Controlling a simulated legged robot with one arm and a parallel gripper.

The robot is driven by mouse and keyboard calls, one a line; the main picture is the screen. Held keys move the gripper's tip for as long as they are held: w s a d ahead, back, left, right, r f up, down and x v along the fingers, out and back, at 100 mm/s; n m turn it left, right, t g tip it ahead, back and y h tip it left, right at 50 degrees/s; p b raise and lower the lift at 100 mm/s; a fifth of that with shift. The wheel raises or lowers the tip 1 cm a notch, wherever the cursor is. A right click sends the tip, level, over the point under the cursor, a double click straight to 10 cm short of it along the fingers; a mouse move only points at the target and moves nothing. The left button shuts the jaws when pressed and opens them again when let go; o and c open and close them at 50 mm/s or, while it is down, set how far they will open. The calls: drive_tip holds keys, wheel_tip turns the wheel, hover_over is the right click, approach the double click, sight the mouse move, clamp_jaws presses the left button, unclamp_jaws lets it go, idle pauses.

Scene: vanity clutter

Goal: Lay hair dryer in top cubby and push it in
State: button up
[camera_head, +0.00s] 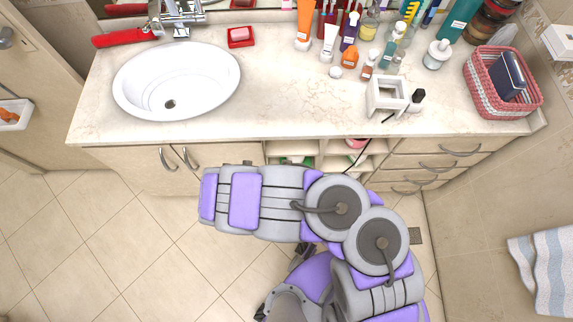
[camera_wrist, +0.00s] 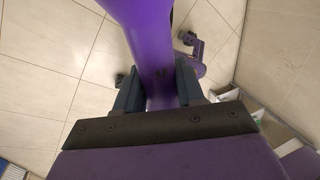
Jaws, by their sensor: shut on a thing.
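In the wrist view, my gripper (camera_wrist: 158,82) has its two dark fingers on either side of a smooth purple piece, which looks like part of the hair dryer (camera_wrist: 143,30). The piece runs up past the top edge of the picture, so most of its shape is out of view. In the head view, neither my gripper nor the dryer can be made out; my arm covers the area in front of the cabinet. The open cubbies (camera_head: 322,151) are under the counter, between the doors and the drawers, partly hidden by the counter edge and my arm. Their shelves hold green and reddish items.
The counter (camera_head: 290,105) carries a sink (camera_head: 177,82), several bottles and tubes, a small white box (camera_head: 387,96) and a pink basket (camera_head: 503,80). A dark cord (camera_head: 368,150) hangs over the front edge. Tiled floor (camera_head: 80,250) is clear at left; a wall stands at right.

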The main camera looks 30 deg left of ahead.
drive_tip(key=shift+w+a+f+b, duration=0.15)
drive_tip(key=shift+w+a+b, duration=0.35)
drive_tip(key=shift+b, duration=0.3)
drive_tip(key=w+b, duration=0.1)
drive_tip(key=w+a+b, duration=0.1)
drive_tip(key=b, duration=0.1)
drive_tip(key=w+a+b, duration=0.1)
drive_tip(key=b, duration=0.3)
drive_tip(key=w+a+b, duration=0.1)
drive_tip(key=w+b, duration=0.1)
drive_tip(key=b, duration=0.3)
drive_tip(key=w+a+b, duration=0.1)
drive_tip(key=w+b, duration=0.1)
drive_tip(key=b, duration=0.2)
drive_tip(key=shift+w+a+b, duration=0.25)
drive_tip(key=shift+a+b, duration=0.1)
drive_tip(key=shift+b, duration=0.05)
drive_tip(key=shift+w+a+r, duration=0.15)
drive_tip(key=shift+w+r, duration=0.05)
drive_tip(key=shift+w, duration=0.05)
drive_tip(key=shift+w+a+r, duration=0.1)
drive_tip(key=shift+w+a, duration=0.6)
drive_tip(key=shift+w, duration=0.25)
drive_tip(key=shift+w+a, duration=0.65)
drive_tip(key=shift+w, duration=0.3)
drive_tip(key=shift+f, duration=0.45)
drive_tip(key=o, duration=1.1)
